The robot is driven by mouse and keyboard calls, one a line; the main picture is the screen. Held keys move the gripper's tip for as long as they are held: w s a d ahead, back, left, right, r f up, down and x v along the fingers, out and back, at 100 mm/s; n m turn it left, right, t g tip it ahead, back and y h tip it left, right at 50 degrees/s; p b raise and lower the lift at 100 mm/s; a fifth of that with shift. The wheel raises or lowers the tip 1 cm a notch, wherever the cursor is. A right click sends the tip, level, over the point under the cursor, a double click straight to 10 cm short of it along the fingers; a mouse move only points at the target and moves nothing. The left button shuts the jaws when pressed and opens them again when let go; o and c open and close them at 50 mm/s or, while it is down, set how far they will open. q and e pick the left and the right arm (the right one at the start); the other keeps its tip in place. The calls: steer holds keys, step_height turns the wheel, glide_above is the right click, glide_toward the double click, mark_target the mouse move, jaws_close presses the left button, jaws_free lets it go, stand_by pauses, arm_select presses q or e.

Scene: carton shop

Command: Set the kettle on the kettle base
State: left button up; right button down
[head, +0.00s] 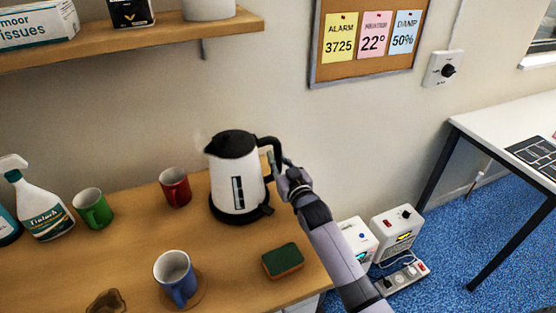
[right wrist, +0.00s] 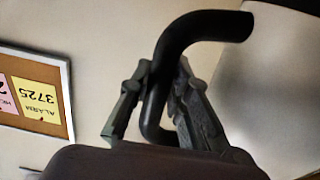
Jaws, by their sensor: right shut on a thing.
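The white kettle (head: 232,182) with a black lid stands upright near the back right of the wooden counter. Its black handle (head: 270,146) points right, towards my right arm. The black kettle base (head: 265,211) shows under the kettle, at its lower right. The kettle looks to be on the base, but I cannot tell whether it is fully seated. My right gripper (head: 279,166) is shut on the handle; in the right wrist view its two fingers (right wrist: 165,82) are on either side of the handle (right wrist: 190,40). My left gripper is not in view.
On the counter (head: 225,255) are a red mug (head: 175,187), a green mug (head: 92,208), a blue mug (head: 174,276), a sponge (head: 283,261) and a spray bottle (head: 42,205). A shelf (head: 140,38) hangs above. The counter's right edge is near my right arm.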

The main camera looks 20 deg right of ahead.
steer(key=c, duration=1.8)
jaws_free()
steer(key=shift+s, duration=0.1)
steer(key=shift+f, duration=0.35)
steer(key=shift+s+r+p, duration=0.15)
steer(key=shift+s+p, duration=0.35)
steer(key=shift+s, duration=0.25)
steer(key=shift+s+r+p, duration=0.1)
steer(key=shift+s+p, duration=0.35)
steer(key=shift+s, duration=0.3)
steer(key=s+p, duration=0.4)
steer(key=s, duration=0.4)
steer(key=shift+d, duration=0.2)
